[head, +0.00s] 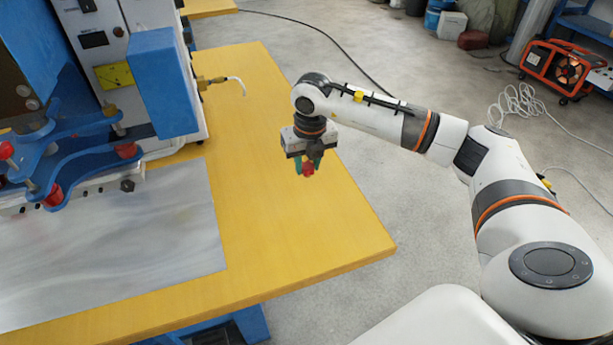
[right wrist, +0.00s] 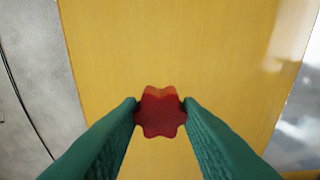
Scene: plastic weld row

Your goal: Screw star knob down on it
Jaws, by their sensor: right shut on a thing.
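A red star knob (head: 308,169) is held between the green fingertips of my right gripper (head: 305,163), above the right part of the yellow table. In the right wrist view the knob (right wrist: 161,112) sits between both fingertips of the gripper (right wrist: 161,106), its lobed outline facing the camera. The blue clamp arms (head: 75,150) of the welding machine are at the left in the head view, with red knobs on them. Which part the star knob belongs on cannot be told. My left gripper is not in view.
The yellow table (head: 290,220) is bare on its right side. A metal sheet (head: 120,250) covers its left front. The machine's blue box (head: 163,82) and a small pipe fitting (head: 222,81) stand behind. An orange machine (head: 560,68) is on the floor.

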